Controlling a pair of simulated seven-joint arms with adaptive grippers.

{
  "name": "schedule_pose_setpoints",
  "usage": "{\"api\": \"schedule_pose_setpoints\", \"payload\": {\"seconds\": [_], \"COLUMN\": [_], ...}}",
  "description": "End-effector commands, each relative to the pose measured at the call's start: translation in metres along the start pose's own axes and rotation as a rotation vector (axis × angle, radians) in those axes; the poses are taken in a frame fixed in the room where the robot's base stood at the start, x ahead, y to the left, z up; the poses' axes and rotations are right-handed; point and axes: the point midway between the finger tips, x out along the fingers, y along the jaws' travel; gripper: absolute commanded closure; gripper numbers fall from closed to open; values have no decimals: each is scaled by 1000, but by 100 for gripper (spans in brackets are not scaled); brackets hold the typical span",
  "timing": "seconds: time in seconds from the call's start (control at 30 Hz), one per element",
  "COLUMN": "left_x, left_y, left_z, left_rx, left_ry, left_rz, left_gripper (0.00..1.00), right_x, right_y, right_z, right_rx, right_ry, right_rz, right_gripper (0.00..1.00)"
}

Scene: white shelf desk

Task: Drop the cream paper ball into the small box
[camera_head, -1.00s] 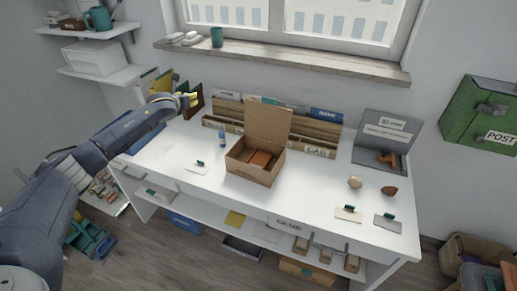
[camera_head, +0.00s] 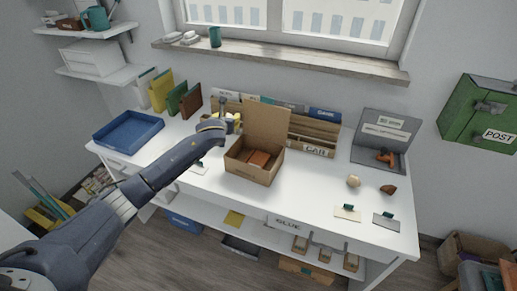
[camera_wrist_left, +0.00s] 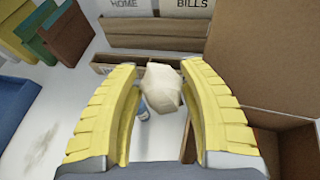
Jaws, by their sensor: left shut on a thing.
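The cream paper ball (camera_wrist_left: 163,86) shows in the left wrist view between the two yellow fingers of my left gripper (camera_wrist_left: 165,100). The fingers are shut on it near their tips. In the head view, my left gripper (camera_head: 233,118) is over the desk, just behind and left of the small box (camera_head: 248,171). The small cardboard box stands open, its lid raised at the back, with brown items inside. In the left wrist view the open box (camera_wrist_left: 292,148) is at the right, beside the gripper. My right gripper is not in view.
A beige round thing (camera_head: 353,181) and a brown one (camera_head: 388,190) lie on the right of the desk. A blue tray (camera_head: 128,143) is at the left. Upright coloured folders (camera_head: 176,98) and a cardboard organizer (camera_head: 318,135) line the back. The front desk surface is mostly clear.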

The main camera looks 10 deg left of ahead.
Motion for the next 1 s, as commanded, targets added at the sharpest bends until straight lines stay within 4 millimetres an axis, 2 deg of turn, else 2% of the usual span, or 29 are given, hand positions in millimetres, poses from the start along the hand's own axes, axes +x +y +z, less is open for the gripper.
{"api": "schedule_pose_setpoints", "payload": {"seconds": [0.03, 0.1, 0.2, 0.3, 0.6, 1.0], "left_x": [-8, -18, -33, -46, -67, -57], "left_y": [-22, -43, -66, -80, -96, -97], "left_z": [-9, -16, -23, -29, -38, -67], "left_rx": [-6, -8, -14, -21, -34, -34], "left_ry": [2, 2, 1, 1, 0, 1], "left_rz": [-7, 0, 16, 36, 81, 87], "left_gripper": [71, 72, 72, 72, 72, 72], "right_x": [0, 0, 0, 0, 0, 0], "right_y": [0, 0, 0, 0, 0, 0], "right_z": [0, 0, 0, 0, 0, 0], "right_rx": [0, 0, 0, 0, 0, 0], "right_ry": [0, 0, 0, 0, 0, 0], "right_rz": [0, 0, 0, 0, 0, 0], "right_gripper": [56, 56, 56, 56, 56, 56]}}
